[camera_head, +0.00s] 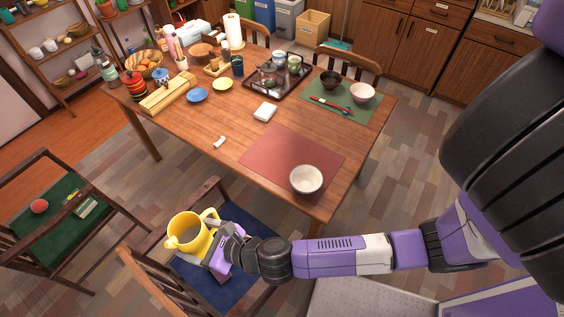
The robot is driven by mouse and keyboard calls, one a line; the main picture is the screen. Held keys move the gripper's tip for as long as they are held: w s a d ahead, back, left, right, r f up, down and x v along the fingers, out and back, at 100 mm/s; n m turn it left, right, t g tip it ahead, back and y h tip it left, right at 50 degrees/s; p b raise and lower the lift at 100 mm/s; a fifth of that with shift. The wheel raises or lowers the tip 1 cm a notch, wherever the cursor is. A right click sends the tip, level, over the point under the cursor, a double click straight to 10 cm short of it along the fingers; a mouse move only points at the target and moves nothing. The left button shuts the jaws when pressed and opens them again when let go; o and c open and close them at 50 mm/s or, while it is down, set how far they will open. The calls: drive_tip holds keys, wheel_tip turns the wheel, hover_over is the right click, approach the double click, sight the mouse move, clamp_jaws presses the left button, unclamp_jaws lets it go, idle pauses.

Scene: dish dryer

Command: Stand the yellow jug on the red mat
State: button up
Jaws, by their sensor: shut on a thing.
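The yellow jug (188,234) is at the lower left, seemingly upright with its open top facing up. My gripper (213,222) is shut on the jug at its right side, by the handle; the fingertips are partly hidden there. The jug is over a chair with a blue seat (235,284), off the table's near edge; I cannot tell if it touches the seat. The red mat (285,151) lies flat on the wooden table, up and right of the jug. A white bowl (306,179) stands on the mat's near right corner.
The mat's middle and left are bare. A green mat (341,104) with bowls and a dark tray (279,76) are farther back. Chair backs stand near the jug.

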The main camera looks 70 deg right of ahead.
drive_tip(key=shift+m+h, duration=0.3)
drive_tip(key=shift+h, duration=0.1)
drive_tip(key=f+b, duration=0.1)
drive_tip(key=f, duration=0.1)
drive_tip(key=d+f+b, duration=0.1)
drive_tip(key=f+b, duration=0.1)
drive_tip(key=f, duration=0.1)
drive_tip(key=f+b, duration=0.1)
drive_tip(key=f, duration=0.1)
drive_tip(key=shift+s+d+f, duration=0.1)
drive_tip(key=shift+d+f, duration=0.05)
drive_tip(key=shift+f, duration=0.15)
drive_tip(key=w+d+r+m+g+h, duration=0.2)
drive_tip(key=d+r+m+h, duration=0.25)
drive_tip(key=d, duration=0.75)
drive_tip(key=w+d+r+m+g+h, duration=0.1)
drive_tip(key=d+r+m+h, duration=0.3)
drive_tip(key=d, duration=0.8)
drive_tip(key=s+d+r+m+g+h+p, duration=0.1)
drive_tip(key=s+d+r+m+g, duration=0.15)
drive_tip(key=d+r, duration=0.4)
drive_tip(key=s+d+r+m+g+h+p, duration=0.1)
drive_tip(key=s+d+r+g+h, duration=0.2)
drive_tip(key=d, duration=0.7)
wheel_tip(320, 180, down, 19)
drive_tip(key=s+t+y+b, duration=0.1)
drive_tip(key=b, duration=0.3)
drive_tip(key=shift+s+d+f, duration=0.2)
drive_tip(key=shift+s+d, duration=0.1)
drive_tip(key=shift+d, duration=0.05)
